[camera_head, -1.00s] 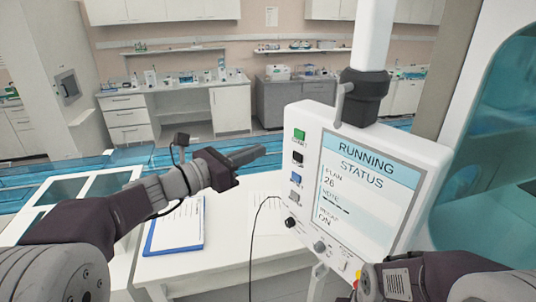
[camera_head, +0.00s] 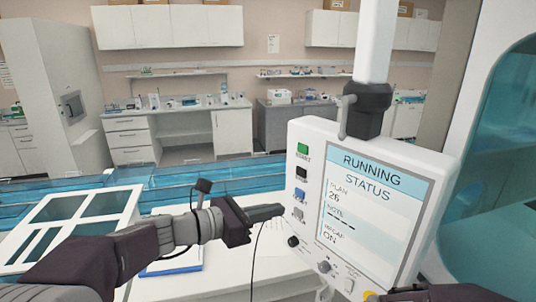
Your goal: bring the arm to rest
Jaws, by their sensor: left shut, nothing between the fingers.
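My left gripper (camera_head: 264,213) is shut and empty. It points to the right, in front of the lower left edge of the control panel (camera_head: 368,205), and appears apart from it. The panel's screen reads RUNNING STATUS, and a green button (camera_head: 303,149) is at its upper left. My left arm comes in from the lower left. Only a small dark part of my right arm shows at the bottom edge, and its gripper is out of view.
A white table (camera_head: 225,262) with a blue clipboard (camera_head: 183,264), partly hidden by my left arm, is below. A white frame with openings (camera_head: 127,207) stands at the left. A black cable (camera_head: 254,262) hangs near the panel. Lab benches line the back wall.

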